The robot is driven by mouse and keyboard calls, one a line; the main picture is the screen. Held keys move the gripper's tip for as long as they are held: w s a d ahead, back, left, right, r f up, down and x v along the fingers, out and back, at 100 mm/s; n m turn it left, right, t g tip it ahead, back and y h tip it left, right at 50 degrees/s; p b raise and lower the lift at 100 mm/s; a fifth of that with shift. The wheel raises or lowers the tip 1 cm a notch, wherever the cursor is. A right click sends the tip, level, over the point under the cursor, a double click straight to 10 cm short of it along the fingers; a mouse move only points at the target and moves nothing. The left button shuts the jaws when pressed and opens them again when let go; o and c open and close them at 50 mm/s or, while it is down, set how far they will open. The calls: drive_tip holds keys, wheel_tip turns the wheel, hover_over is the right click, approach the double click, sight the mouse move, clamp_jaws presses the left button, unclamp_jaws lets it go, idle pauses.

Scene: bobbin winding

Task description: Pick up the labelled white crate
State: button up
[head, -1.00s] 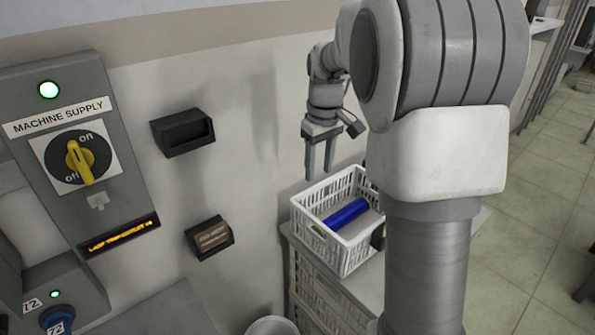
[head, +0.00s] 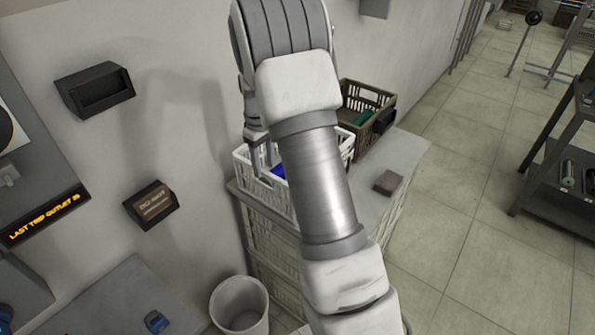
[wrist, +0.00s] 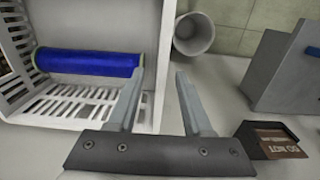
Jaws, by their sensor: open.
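The white crate (head: 268,196) stands on a grey cabinet top against the wall, partly hidden behind my arm; no label on it is visible now. A blue bobbin (head: 278,171) lies inside; it also shows in the wrist view (wrist: 88,65). In the wrist view the crate (wrist: 164,45) fills the left side. My gripper (wrist: 160,70) is open, its fingers on either side of the crate's near wall, one over the inside and one outside. In the head view my gripper (head: 262,172) is at the crate's left end, partly hidden. I cannot tell whether the fingers touch the wall.
A brown crate (head: 366,98) with a green item stands behind the white one. A small dark block (head: 388,183) lies on the cabinet top (head: 405,150). A bin (head: 238,304) stands at the cabinet's foot. A wall box with a sign (head: 152,204) is to the left.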

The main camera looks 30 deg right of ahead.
sight(265, 179)
drive_tip(key=shift+s+a+f+b, duration=0.1)
drive_tip(key=shift+f+b, duration=0.1)
drive_tip(key=shift+f, duration=1.3)
drive_tip(key=shift+a+f+b, duration=0.1)
drive_tip(key=shift+f+b, duration=0.1)
drive_tip(key=shift+f, duration=1.3)
clamp_jaws()
drive_tip(key=shift+d, duration=0.1)
drive_tip(key=shift+r, duration=0.15)
